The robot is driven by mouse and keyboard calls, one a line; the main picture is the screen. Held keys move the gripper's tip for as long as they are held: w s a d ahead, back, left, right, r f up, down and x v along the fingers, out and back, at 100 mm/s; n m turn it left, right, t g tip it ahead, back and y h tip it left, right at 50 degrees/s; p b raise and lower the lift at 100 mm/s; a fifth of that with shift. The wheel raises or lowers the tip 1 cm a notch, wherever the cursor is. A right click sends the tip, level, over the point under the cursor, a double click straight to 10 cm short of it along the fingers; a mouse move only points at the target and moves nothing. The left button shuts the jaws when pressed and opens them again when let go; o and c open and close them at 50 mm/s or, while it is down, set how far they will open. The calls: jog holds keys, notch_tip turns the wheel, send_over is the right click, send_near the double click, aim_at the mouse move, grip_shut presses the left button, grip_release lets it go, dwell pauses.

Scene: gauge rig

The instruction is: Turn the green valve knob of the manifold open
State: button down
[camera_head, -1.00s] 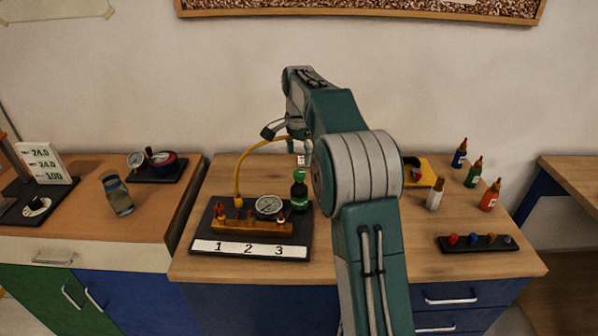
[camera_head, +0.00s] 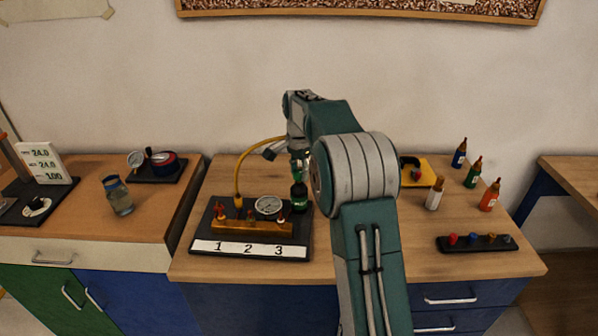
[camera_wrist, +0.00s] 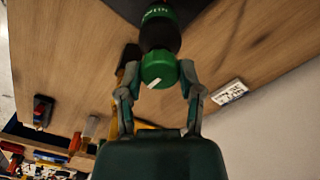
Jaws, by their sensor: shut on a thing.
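The green valve knob (camera_wrist: 157,70) has a white mark and sits on top of a black upright body with a green band (camera_wrist: 160,14). In the wrist view my gripper (camera_wrist: 160,68) has one finger on each side of the knob and is shut on it. In the head view my gripper (camera_head: 299,172) comes down over the top of the valve, hiding most of the knob. The valve stands at the back right of the manifold's black base (camera_head: 205,236). The manifold has an orange-brown block (camera_head: 245,226), a round gauge (camera_head: 268,205) and a yellow hose (camera_head: 238,172).
A white strip numbered 1, 2, 3 (camera_head: 248,249) lies along the base's front. Several small bottles (camera_head: 474,172) and a black tray with coloured pieces (camera_head: 478,243) stand to the right. A glass jar (camera_head: 118,196) is on the left bench. Bare wood lies in front of my arm.

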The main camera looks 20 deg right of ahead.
jog(key=shift+f+n, duration=0.1)
jog(key=shift+n, duration=0.2)
jog(key=n, duration=0.3)
jog(key=shift+n, duration=0.3)
jog(key=n, duration=0.4)
jog(key=shift+n, duration=0.3)
jog(key=n, duration=0.4)
jog(key=shift+f+n, duration=0.1)
jog(key=shift+n, duration=2.4)
jog(key=shift+c, duration=1.3)
grip_release()
jog(key=shift+w, duration=0.1)
